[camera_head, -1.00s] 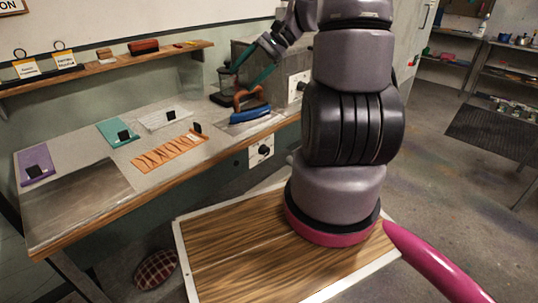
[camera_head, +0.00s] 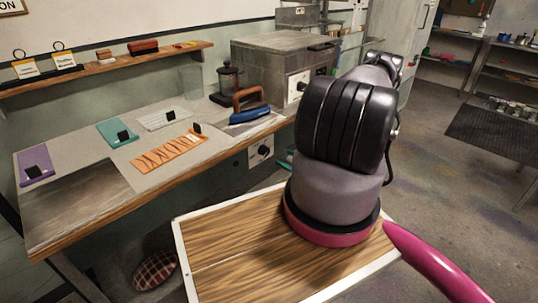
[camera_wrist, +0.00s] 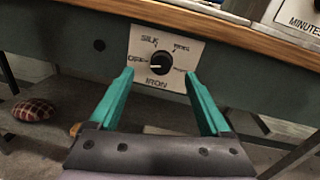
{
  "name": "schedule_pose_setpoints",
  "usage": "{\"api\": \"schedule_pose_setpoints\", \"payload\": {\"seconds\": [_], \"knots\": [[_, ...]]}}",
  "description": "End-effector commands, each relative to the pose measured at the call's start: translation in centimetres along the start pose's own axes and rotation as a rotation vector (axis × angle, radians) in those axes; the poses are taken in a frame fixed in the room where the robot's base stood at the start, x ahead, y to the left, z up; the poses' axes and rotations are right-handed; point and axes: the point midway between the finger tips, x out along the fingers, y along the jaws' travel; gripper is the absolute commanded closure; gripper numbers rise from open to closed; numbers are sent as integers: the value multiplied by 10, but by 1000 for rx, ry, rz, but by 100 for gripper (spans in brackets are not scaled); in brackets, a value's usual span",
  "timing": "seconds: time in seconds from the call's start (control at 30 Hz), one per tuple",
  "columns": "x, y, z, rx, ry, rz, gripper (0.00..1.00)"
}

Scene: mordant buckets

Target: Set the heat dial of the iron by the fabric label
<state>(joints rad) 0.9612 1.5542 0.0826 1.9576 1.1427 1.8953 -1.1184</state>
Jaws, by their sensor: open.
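The iron's heat dial (camera_wrist: 160,62) is a black knob on a white panel marked IRON, on the table's front. OFF is at its left and SILK at upper left; another word at upper right is too small to read surely. The knob's setting is unclear. In the wrist view my gripper (camera_wrist: 159,74) is open, its teal fingers either side of the knob's line, apparently apart from it. The panel also shows in the head view (camera_head: 257,158). The blue iron (camera_head: 250,115) stands on the table. Fabrics with black tags lie left: orange (camera_head: 165,155), teal (camera_head: 112,131), white (camera_head: 160,122), purple (camera_head: 33,158).
A grey box machine (camera_head: 265,62) with its own dial panel stands behind the iron. A shelf (camera_head: 110,72) runs along the wall. A plaid cushion (camera_head: 156,270) lies on the floor.

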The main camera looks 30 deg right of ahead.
Motion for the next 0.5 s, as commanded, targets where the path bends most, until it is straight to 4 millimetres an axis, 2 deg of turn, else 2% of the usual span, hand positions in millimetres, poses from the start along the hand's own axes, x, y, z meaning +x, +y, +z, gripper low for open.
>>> {"api": "schedule_pose_setpoints", "payload": {"seconds": [0.03,0.1,0.23,0.37,0.5], "knots": [[-4,2,-10,16,6,-30,19],[-8,4,-18,23,11,-55,19],[-2,4,-22,28,14,-70,19],[18,3,-22,27,13,-66,19],[46,2,-22,26,13,-64,19]]}}
